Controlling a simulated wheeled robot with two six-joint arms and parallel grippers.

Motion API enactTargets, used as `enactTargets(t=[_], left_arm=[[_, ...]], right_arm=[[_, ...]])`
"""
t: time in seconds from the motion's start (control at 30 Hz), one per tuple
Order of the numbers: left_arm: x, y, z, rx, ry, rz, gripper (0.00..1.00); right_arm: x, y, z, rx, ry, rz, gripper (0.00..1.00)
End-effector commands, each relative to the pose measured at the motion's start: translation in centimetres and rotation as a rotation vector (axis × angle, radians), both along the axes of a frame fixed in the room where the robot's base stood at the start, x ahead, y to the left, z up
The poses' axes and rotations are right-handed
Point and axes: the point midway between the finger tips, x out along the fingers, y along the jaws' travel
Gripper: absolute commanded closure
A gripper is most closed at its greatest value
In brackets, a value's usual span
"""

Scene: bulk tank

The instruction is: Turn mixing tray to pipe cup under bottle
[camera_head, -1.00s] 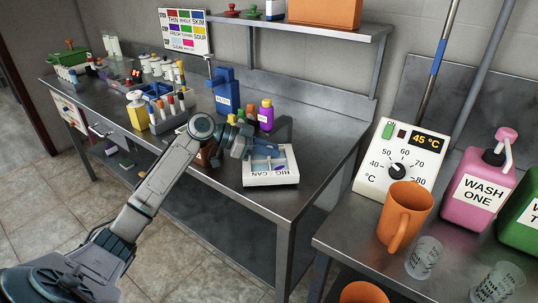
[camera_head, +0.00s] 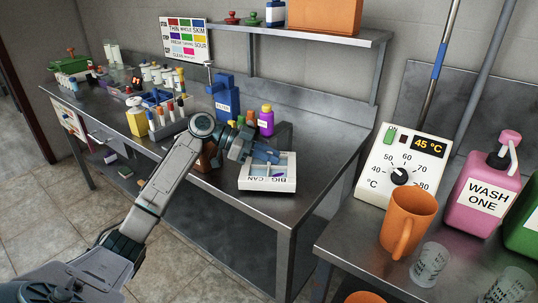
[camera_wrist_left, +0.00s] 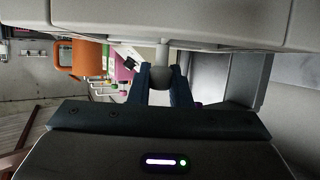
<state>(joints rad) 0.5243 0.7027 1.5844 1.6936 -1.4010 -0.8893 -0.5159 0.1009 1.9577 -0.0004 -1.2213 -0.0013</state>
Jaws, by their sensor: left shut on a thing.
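A white square tray (camera_head: 267,186) stands near the front right corner of the long steel bench. Its front label reads BIG CAN upside down. My left gripper (camera_head: 268,157) reaches in from the left, with its blue fingers over the tray's open top. In the left wrist view the fingers (camera_wrist_left: 160,78) are shut around a small grey post (camera_wrist_left: 161,54); which part this belongs to is hard to tell. A purple bottle with a yellow cap (camera_head: 266,121) and a blue dispenser (camera_head: 226,96) stand behind the gripper. My right gripper is not in view.
Small coloured bottles and a rack (camera_head: 167,121) crowd the bench left of my arm. A wall shelf (camera_head: 310,31) hangs above. On the right bench are a dial unit (camera_head: 402,165), an orange mug (camera_head: 408,222) and a pink wash bottle (camera_head: 482,190). Bench right of the tray is clear.

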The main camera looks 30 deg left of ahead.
Motion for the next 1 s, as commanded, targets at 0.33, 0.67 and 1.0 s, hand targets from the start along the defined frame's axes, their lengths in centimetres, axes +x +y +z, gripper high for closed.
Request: enactTargets(t=[0.33, 0.67, 1.0], left_arm=[[0.0, 0.0, -0.1, 0.0, 0.001, 0.0, 0.61], [-0.2, 0.0, 0.3, 0.002, 0.003, 0.088, 0.61], [-0.2, -0.1, 0.7, 0.001, 0.003, 0.385, 0.61]], right_arm=[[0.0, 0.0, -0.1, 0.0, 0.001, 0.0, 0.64], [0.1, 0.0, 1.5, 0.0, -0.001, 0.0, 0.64], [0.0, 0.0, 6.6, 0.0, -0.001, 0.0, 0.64]])
